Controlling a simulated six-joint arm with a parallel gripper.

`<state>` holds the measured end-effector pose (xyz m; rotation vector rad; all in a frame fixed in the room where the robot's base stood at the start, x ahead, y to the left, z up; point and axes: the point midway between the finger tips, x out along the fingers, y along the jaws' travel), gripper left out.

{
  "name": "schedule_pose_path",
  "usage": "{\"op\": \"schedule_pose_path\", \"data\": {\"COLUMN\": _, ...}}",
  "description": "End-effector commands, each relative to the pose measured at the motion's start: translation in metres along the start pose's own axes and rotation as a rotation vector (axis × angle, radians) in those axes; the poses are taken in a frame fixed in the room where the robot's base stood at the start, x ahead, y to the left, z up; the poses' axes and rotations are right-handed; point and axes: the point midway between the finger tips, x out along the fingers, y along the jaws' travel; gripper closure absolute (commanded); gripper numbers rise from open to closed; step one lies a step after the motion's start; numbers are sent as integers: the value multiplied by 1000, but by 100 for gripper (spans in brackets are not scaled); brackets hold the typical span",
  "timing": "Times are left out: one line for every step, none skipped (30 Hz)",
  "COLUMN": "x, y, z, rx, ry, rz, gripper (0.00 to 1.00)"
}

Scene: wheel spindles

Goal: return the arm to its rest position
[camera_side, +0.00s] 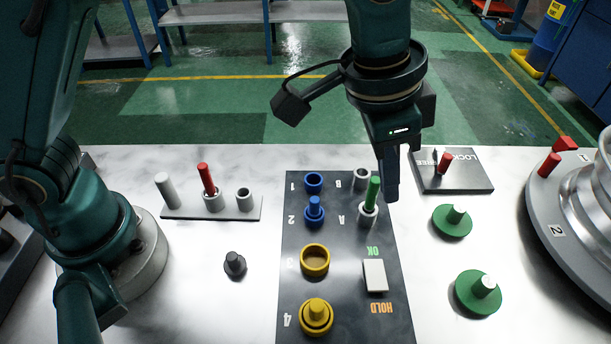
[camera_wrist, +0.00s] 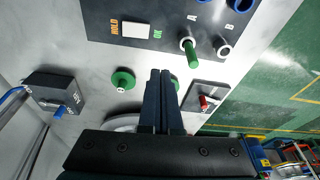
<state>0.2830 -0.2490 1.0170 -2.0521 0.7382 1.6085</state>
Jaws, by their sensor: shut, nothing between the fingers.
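My gripper (camera_side: 391,190) hangs over the back right part of the dark numbered panel (camera_side: 345,300), its fingers together and empty. In the side view it is just right of a green peg (camera_side: 373,189) that stands in the socket marked A. In the wrist view the shut fingers (camera_wrist: 161,75) point toward the table, and the green peg (camera_wrist: 190,52) shows beyond their tips. How high the fingertips are above the table is hard to tell.
Green knobbed discs (camera_side: 452,221) and a lock plate with a red handle (camera_side: 445,164) lie to the right. A round turntable (camera_side: 560,240) stands at the far right. A rack with pegs (camera_side: 211,206) and a dark knob (camera_side: 234,264) are left of the panel.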

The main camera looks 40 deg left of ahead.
Motion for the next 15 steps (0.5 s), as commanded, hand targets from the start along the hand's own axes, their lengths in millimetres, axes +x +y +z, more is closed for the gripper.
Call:
{"op": "schedule_pose_path", "data": {"x": -18, "y": -15, "z": 2, "rx": -40, "ry": 34, "rz": -14, "gripper": 100}}
{"op": "schedule_pose_path", "data": {"x": -28, "y": -23, "z": 4, "rx": -62, "ry": 51, "rz": -22, "gripper": 100}}
{"op": "schedule_pose_path", "data": {"x": -40, "y": -34, "z": 9, "rx": -93, "ry": 73, "rz": -34, "gripper": 100}}
{"op": "schedule_pose_path", "data": {"x": -49, "y": -41, "z": 13, "rx": -116, "ry": 88, "rz": -43, "gripper": 100}}
{"op": "schedule_pose_path", "data": {"x": -57, "y": -48, "z": 19, "rx": -140, "ry": 101, "rz": -52, "gripper": 100}}
{"op": "schedule_pose_path", "data": {"x": -67, "y": -56, "z": 26, "rx": -171, "ry": 119, "rz": -64, "gripper": 100}}
{"op": "schedule_pose_path", "data": {"x": -74, "y": -62, "z": 32, "rx": -194, "ry": 131, "rz": -73, "gripper": 100}}
{"op": "schedule_pose_path", "data": {"x": -81, "y": -67, "z": 39, "rx": -216, "ry": 143, "rz": -83, "gripper": 100}}
{"op": "schedule_pose_path", "data": {"x": -89, "y": -73, "z": 49, "rx": -246, "ry": 158, "rz": -95, "gripper": 100}}
{"op": "schedule_pose_path", "data": {"x": -94, "y": -78, "z": 56, "rx": -269, "ry": 170, "rz": -105, "gripper": 100}}
{"op": "schedule_pose_path", "data": {"x": -100, "y": -82, "z": 63, "rx": -292, "ry": 181, "rz": -115, "gripper": 100}}
{"op": "schedule_pose_path", "data": {"x": -106, "y": -86, "z": 74, "rx": -321, "ry": 195, "rz": -128, "gripper": 100}}
{"op": "schedule_pose_path", "data": {"x": -110, "y": -89, "z": 82, "rx": -342, "ry": 204, "rz": -138, "gripper": 100}}
{"op": "schedule_pose_path", "data": {"x": -113, "y": -91, "z": 90, "rx": -364, "ry": 214, "rz": -148, "gripper": 100}}
{"op": "schedule_pose_path", "data": {"x": -117, "y": -94, "z": 102, "rx": -393, "ry": 226, "rz": -161, "gripper": 100}}
